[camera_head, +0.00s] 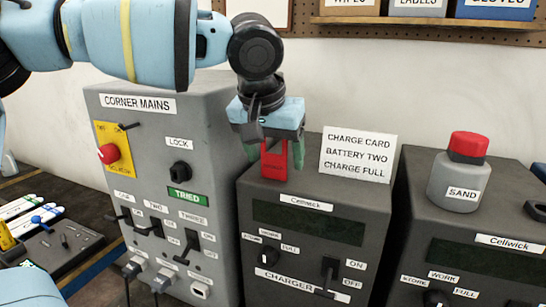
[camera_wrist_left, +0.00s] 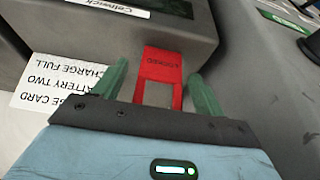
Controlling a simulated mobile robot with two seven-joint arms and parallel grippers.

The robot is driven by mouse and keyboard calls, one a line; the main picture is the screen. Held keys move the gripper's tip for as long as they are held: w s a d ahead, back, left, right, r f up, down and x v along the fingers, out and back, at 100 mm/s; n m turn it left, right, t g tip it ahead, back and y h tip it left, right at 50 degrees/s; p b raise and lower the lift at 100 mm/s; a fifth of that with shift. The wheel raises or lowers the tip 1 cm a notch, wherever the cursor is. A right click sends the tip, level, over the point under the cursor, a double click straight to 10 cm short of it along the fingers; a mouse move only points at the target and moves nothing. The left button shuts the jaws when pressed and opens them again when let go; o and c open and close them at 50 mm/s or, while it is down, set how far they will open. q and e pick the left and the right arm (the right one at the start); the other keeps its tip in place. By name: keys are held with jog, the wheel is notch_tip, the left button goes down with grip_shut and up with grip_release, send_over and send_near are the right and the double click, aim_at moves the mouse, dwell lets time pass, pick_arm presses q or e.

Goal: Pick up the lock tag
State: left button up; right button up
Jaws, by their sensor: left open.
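The lock tag (camera_head: 273,160) is a red flat piece standing on top of the grey charger box in the head view. In the left wrist view the red tag (camera_wrist_left: 162,66) has a forked shape and dark lettering too small to read surely. My left gripper (camera_head: 275,154) points down at the tag from above. Its two green fingers (camera_wrist_left: 158,88) stand apart, one on each side of the tag, with visible gaps. It is open. The tag's upper end is partly hidden by the gripper in the head view. My right gripper is not in view.
A white charge card (camera_head: 357,155) stands close right of the gripper. The Corner Mains box (camera_head: 218,110) rises close on the left. A red-capped sand bottle (camera_head: 459,176) stands on the right-hand box (camera_head: 411,185). A shelf (camera_head: 420,20) is on the back wall.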

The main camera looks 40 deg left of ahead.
aim_at(275, 177)
pick_arm(q)
jog(key=shift+x, duration=0.9)
jog(key=shift+w, duration=0.1)
jog(key=shift+r, duration=0.1)
jog(key=c, duration=1)
jog(key=shift+c, duration=0.2)
notch_tip(275, 177, up, 10)
